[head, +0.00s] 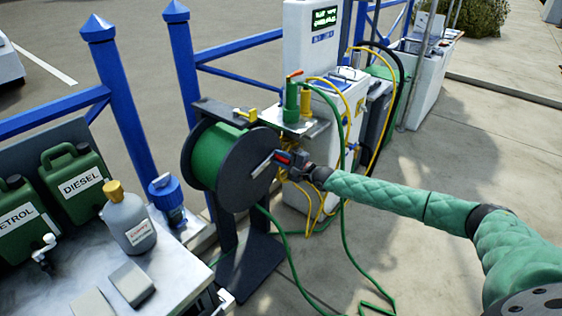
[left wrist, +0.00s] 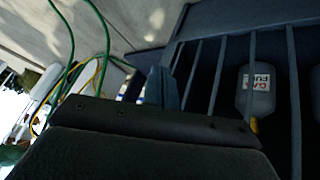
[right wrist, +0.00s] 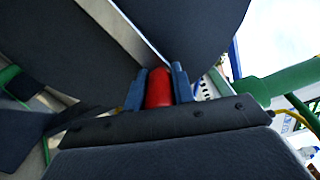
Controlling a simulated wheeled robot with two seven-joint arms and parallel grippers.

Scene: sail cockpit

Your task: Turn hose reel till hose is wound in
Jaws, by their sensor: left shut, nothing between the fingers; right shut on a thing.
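The hose reel (head: 262,170) stands in the middle of the head view, with a dark round side plate and a green drum (head: 210,155). A green hose (head: 345,232) trails from the reel area onto the pavement and lies in loose bends. My right gripper (head: 285,160) is at the face of the side plate, shut on the red crank handle. The red handle (right wrist: 159,88) shows between the blue fingertips in the right wrist view, with the metal crank bar behind it. My left gripper (left wrist: 165,88) is shut and empty in the left wrist view, near a dark barred rack; it is not seen in the head view.
A white pedestal (head: 310,50) with yellow hoses stands behind the reel. Blue railings run behind. Open pavement lies at the right.

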